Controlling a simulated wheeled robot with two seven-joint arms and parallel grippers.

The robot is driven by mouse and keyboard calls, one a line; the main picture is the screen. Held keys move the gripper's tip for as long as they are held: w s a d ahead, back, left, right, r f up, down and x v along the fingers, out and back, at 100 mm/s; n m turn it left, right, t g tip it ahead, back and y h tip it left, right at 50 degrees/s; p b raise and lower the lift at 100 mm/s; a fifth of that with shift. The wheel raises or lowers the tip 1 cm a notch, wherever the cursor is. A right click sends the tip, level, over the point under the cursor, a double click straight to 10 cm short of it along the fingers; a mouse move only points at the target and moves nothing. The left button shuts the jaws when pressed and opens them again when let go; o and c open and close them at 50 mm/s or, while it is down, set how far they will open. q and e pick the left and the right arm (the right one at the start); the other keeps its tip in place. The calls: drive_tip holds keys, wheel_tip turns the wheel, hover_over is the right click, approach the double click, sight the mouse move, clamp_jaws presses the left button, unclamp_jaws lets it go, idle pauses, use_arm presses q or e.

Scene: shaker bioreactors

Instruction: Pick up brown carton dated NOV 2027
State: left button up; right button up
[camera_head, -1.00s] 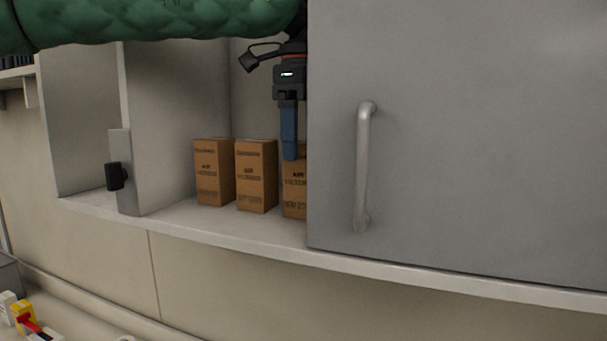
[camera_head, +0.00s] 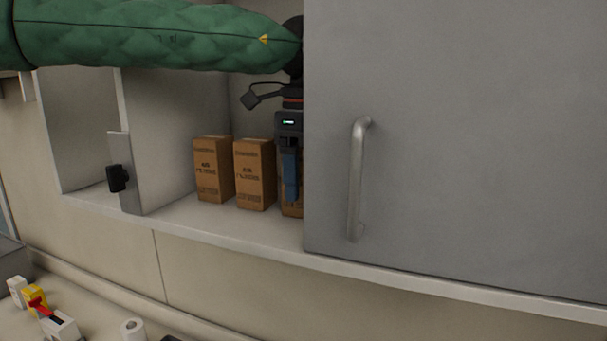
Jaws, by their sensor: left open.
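Three brown cartons stand upright in a row on the cabinet shelf: a left carton (camera_head: 213,169), a middle carton (camera_head: 255,175) and a right carton (camera_head: 299,205). Their printed dates are too small to read. My left gripper (camera_head: 290,203) points down in front of the right carton, with its blue finger covering much of that carton's front. The gripper is open, and I cannot tell whether it touches the carton. The cabinet door's edge hides the right side of the right carton and part of the gripper. My right gripper is not in view.
A grey cabinet door (camera_head: 450,130) with a bar handle (camera_head: 358,180) covers the right side, close to my left gripper. A divider panel (camera_head: 175,135) stands left of the cartons. The shelf front edge (camera_head: 240,236) is clear. Small items, including a white roll (camera_head: 133,330), lie below.

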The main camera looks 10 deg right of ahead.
use_arm(q)
drive_tip(key=shift+a, duration=0.1)
drive_tip(key=c, duration=1.1)
drive_tip(key=shift+r, duration=0.15)
